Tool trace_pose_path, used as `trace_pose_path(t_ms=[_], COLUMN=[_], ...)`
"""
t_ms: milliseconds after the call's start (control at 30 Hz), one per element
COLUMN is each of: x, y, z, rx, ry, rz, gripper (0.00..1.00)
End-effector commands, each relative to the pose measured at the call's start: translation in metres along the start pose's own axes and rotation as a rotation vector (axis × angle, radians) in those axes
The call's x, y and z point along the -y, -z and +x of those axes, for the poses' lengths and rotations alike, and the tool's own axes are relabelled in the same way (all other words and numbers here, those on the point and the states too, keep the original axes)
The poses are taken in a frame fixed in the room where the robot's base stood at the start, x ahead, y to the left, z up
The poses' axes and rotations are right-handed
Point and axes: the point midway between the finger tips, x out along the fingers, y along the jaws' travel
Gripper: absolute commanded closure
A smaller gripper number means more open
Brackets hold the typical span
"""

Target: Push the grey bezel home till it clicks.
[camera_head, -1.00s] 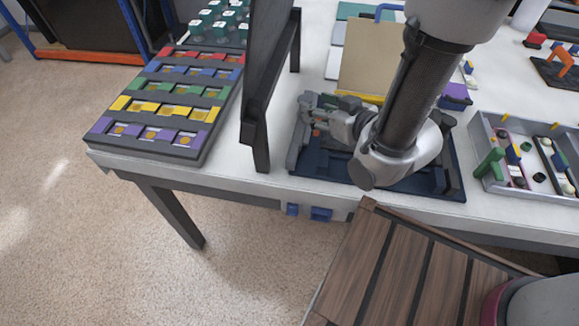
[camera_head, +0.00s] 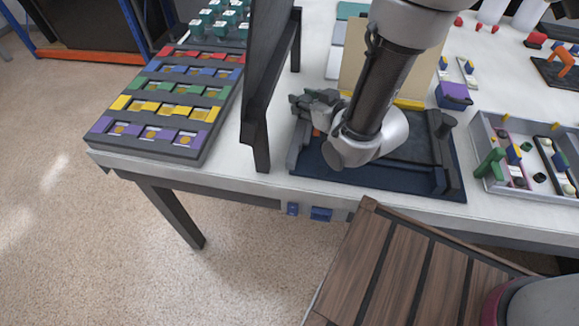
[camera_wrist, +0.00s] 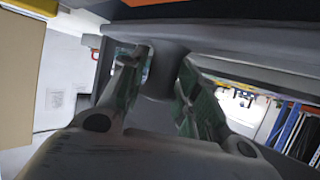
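A tall dark grey frame (camera_head: 258,105) stands upright on the table, left of the navy mat. I cannot tell for sure whether it is the bezel or holds it. My gripper (camera_head: 302,102) points left, over the mat's far left corner and just right of that frame; any contact is unclear. In the wrist view long grey bars (camera_wrist: 235,42) run across the top, close ahead. My gripper's two green-padded fingers (camera_wrist: 164,68) are spread apart there. A dark grey rounded form shows between them, and no firm grip on it is visible.
The navy mat (camera_head: 345,184) has a dark grey bracket (camera_head: 440,160) at its right. A tan panel (camera_head: 352,65) stands behind my arm. A rack of coloured strips (camera_head: 165,100) lies left, and a grey parts tray (camera_head: 484,130) right.

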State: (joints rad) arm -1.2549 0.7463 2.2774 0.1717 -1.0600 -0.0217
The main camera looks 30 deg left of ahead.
Motion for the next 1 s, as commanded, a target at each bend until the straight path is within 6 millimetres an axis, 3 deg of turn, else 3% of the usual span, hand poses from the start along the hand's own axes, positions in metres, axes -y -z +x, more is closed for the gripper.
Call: trace_pose_path(t_ms=[1000], x=[-0.028], y=[-0.010], z=[-0.026], rx=[-0.002], ry=[0.000], rz=[0.000], gripper=[0.91])
